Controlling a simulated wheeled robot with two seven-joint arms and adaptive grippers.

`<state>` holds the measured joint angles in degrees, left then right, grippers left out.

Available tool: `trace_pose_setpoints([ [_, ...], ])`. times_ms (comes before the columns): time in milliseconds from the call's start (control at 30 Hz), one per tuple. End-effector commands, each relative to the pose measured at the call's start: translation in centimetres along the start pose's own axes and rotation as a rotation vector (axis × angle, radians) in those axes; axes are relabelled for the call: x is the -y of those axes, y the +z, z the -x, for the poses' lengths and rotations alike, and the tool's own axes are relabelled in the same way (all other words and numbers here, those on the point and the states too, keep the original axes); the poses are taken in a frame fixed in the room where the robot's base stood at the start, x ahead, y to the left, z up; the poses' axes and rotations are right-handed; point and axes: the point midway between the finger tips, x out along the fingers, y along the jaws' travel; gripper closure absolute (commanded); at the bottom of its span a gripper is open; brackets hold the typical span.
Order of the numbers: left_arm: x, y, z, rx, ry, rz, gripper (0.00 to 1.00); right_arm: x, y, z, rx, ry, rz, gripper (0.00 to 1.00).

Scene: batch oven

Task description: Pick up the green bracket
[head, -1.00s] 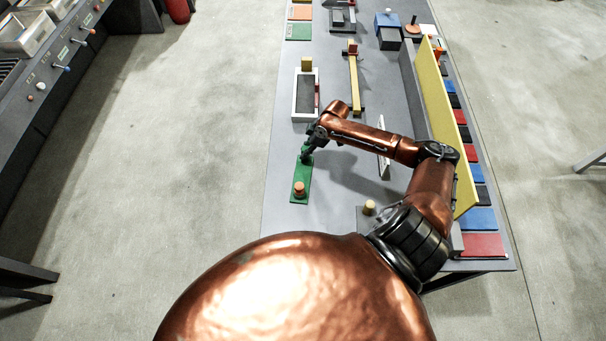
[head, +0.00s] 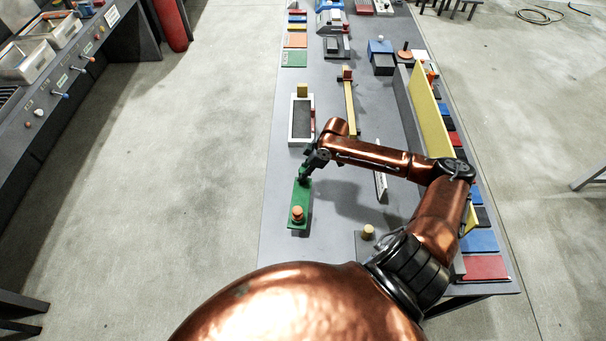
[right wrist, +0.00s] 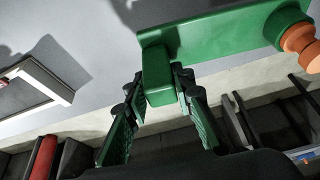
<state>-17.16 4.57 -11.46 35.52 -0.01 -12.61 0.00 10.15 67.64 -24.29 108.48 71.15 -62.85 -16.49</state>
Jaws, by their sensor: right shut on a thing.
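The green bracket (head: 303,202) is a long flat green plate with an orange knob (head: 297,213) near its front end, at the left side of the grey table. My right gripper (head: 306,174) is at the bracket's far end. In the right wrist view, both fingers of the gripper (right wrist: 158,80) are closed around a green block at the end of the bracket (right wrist: 215,38). I cannot tell whether the bracket is clear of the tabletop. My left gripper is not in view.
On the table (head: 275,225), a white-framed tray (head: 293,138) stands beyond the bracket. A yellow bar (head: 350,105) lies farther back. A tall yellow panel (head: 430,110) runs along the right side. A small block with a peg (head: 368,232) is to the right.

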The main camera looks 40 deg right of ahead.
Motion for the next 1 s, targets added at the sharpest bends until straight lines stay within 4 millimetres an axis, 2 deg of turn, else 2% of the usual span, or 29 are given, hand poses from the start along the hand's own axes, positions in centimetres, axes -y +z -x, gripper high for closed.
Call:
trace_pose_setpoints([
  [133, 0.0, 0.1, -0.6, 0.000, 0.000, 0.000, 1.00, 2.5, -0.5, 3.0, 0.002, 0.003, 0.006, 1.00],
  [300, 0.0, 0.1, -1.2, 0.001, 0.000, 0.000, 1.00, 6.1, 0.0, 4.6, 0.003, 0.000, 0.003, 1.00],
  [500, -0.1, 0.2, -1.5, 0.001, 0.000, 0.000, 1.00, 9.0, 0.1, 6.2, 0.002, 0.001, 0.002, 1.00],
  [733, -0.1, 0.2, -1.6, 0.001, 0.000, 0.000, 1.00, 10.5, 0.1, 7.1, 0.000, 0.002, 0.000, 1.00],
  [1000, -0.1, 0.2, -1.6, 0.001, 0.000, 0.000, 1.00, 10.8, 0.0, 7.2, -0.001, 0.001, 0.000, 1.00],
])
